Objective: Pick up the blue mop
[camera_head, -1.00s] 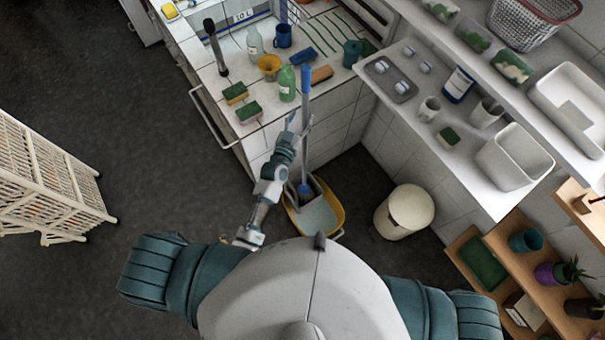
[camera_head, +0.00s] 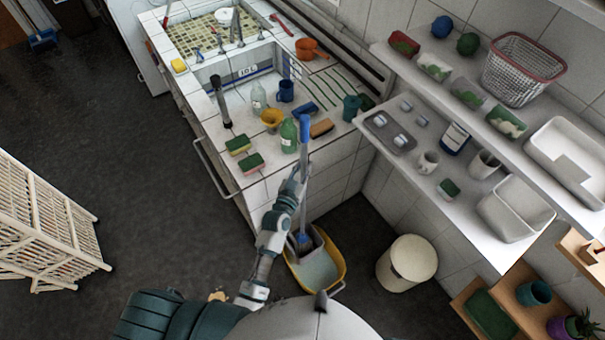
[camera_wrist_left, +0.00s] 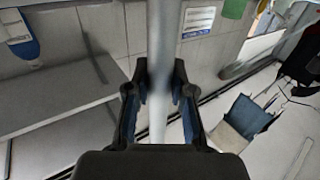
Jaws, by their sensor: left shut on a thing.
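The blue mop has a long handle (camera_head: 304,134) with a blue upper end, standing nearly upright. Its blue lower end (camera_head: 303,239) is in the yellow bucket (camera_head: 340,270) on the floor. My left gripper (camera_head: 298,176) is shut on the mop's handle, well above the bucket. In the left wrist view, the grey pole (camera_wrist_left: 160,40) runs between the two dark fingers (camera_wrist_left: 160,95). The mop's lowest tip is partly hidden by the bucket and my arm. My right gripper is not in view.
The tiled sink counter (camera_head: 220,165) with bottles, sponges and brushes is just beyond the mop. A cream bin (camera_head: 407,263) stands right of the bucket. Shelves (camera_head: 460,200) line the right wall. A white rack (camera_head: 45,225) stands left, with open dark floor between.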

